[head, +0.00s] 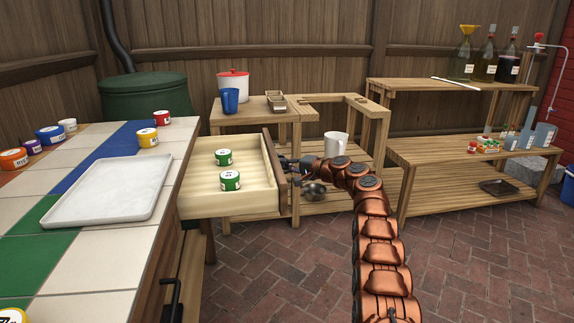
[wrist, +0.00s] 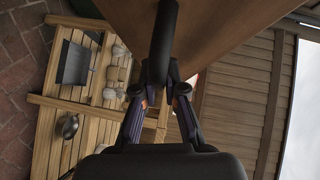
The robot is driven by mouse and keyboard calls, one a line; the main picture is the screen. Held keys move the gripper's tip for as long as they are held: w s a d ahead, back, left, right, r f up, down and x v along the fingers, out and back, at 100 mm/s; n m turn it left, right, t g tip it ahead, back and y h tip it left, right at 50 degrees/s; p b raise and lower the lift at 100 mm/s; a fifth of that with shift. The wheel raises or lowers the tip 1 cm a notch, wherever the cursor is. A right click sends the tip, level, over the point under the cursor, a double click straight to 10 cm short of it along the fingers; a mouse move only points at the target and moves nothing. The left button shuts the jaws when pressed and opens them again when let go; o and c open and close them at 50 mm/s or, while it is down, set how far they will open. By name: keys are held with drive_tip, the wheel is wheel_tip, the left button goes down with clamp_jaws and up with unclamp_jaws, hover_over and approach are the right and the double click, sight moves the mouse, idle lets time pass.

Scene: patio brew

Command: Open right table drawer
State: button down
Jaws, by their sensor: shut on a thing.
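The right table drawer (head: 235,203) stands pulled out from the tiled table (head: 110,232) in the head view. Two green-labelled tins (head: 230,181) lie inside it. My gripper (head: 286,164) is at the drawer's front panel (head: 277,178), on its outer side. In the wrist view, my gripper (wrist: 160,82) is shut on the dark drawer handle (wrist: 163,45), with the wooden drawer front (wrist: 215,25) above it. In the head view the handle is hidden behind the drawer front and my gripper.
A white tray (head: 108,192) and several coloured tins lie on the table. A lower black handle (head: 172,298) shows on the table's near side. Wooden shelves (head: 470,150) with bottles stand at the back right. The brick floor (head: 480,250) at right is clear.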

drive_tip(key=c, duration=1.2)
unclamp_jaws()
drive_tip(key=shift+d, duration=0.15)
drive_tip(key=shift+v, duration=5.9)
